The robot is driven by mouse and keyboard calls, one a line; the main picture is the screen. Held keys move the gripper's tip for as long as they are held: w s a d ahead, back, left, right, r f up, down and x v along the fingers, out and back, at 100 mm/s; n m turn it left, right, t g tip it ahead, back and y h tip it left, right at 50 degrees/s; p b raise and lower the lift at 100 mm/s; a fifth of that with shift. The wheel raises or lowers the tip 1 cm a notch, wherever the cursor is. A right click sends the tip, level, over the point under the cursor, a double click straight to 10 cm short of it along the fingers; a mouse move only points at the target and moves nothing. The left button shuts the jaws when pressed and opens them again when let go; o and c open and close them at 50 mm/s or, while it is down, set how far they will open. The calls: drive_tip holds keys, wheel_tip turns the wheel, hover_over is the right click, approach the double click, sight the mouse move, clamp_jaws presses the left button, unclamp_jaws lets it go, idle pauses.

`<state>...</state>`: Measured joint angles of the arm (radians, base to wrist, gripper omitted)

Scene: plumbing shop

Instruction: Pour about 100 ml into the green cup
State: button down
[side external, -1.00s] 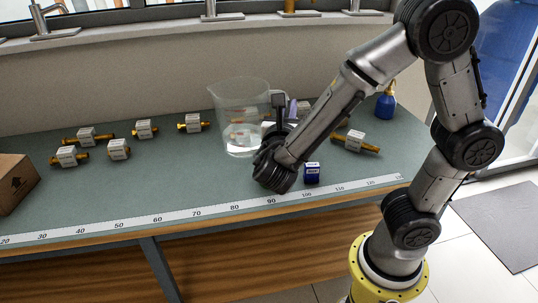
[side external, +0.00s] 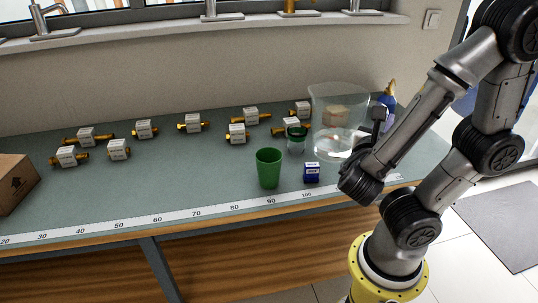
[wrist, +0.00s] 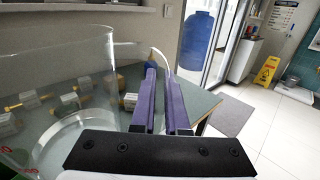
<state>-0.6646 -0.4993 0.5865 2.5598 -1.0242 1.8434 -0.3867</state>
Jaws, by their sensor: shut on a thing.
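The green cup (side external: 268,170) stands upright on the bench near the ruler strip; I cannot tell what is inside it. A large clear jug (side external: 325,105) with a shallow layer of clear liquid at its bottom is right of and behind the cup, apart from it. It looks upright; I cannot tell whether its base touches the bench. My gripper (side external: 380,122) is at the jug's right side, shut on its handle. In the wrist view, the purple fingers (wrist: 163,105) flank a pale curved handle, and the jug's clear wall (wrist: 60,75) fills the left.
A small clear cup with a green band (side external: 297,141) stands left of the jug. A blue-and-white box (side external: 312,173) is right of the green cup. A blue bottle (side external: 388,100) stands behind my gripper. Several brass fittings line the back; a cardboard box (side external: 12,182) sits far left.

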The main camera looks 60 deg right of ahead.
wheel_tip(320, 180, down, 16)
idle(0.7)
drive_tip(key=shift+r, duration=0.15)
